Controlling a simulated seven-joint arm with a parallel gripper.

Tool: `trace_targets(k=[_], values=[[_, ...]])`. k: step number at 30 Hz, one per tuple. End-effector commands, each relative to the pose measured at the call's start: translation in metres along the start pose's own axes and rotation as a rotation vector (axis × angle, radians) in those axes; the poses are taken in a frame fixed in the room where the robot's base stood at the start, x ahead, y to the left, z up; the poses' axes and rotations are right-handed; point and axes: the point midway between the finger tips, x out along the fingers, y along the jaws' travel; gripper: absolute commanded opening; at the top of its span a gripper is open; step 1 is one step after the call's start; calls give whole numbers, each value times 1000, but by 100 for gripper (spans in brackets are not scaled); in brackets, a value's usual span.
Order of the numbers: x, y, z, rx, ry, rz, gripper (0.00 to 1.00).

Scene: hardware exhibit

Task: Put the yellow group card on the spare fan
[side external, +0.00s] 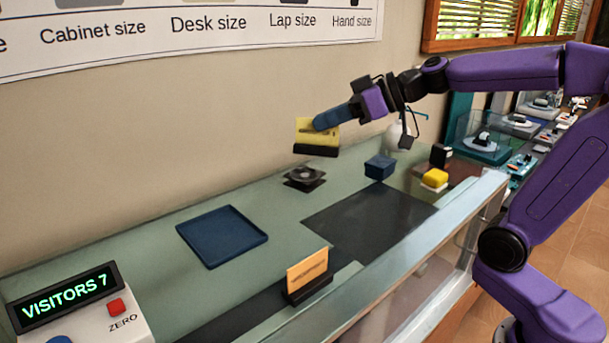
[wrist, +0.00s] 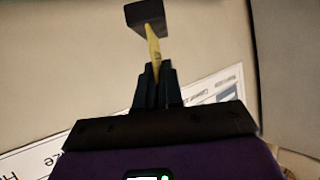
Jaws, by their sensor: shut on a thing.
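The yellow group card (side external: 318,133) stands in a black base and is held in the air above the counter. My gripper (side external: 322,122) is shut on the yellow card. In the wrist view the card (wrist: 153,45) shows edge-on between the fingertips (wrist: 155,72), with its black base (wrist: 145,14) at the far end. The spare fan (side external: 305,175) is a dark square fan lying on the counter. It sits below the card and slightly to the left, with a clear gap between them. The fan does not show in the wrist view.
An orange card (side external: 307,273) in a black holder stands near the front edge. A blue tray (side external: 221,236) lies at left, and a blue box (side external: 379,166) and a yellow block (side external: 434,178) at right. A visitor counter (side external: 68,303) is at front left. A dark mat (side external: 370,221) is bare.

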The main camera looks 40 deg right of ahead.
Motion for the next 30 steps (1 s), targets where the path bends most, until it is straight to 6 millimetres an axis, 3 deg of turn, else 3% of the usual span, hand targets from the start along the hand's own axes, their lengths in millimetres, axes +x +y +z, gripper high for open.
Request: trace_targets(k=[3, 6, 12, 17, 30], values=[[-24, 29, 5, 26, 8, 107, 0], [-38, 44, 9, 41, 9, 168, 0], [-50, 59, 14, 56, 6, 224, 0], [-34, 71, 14, 59, 3, 227, 0], [30, 114, 14, 59, 3, 227, 0]])
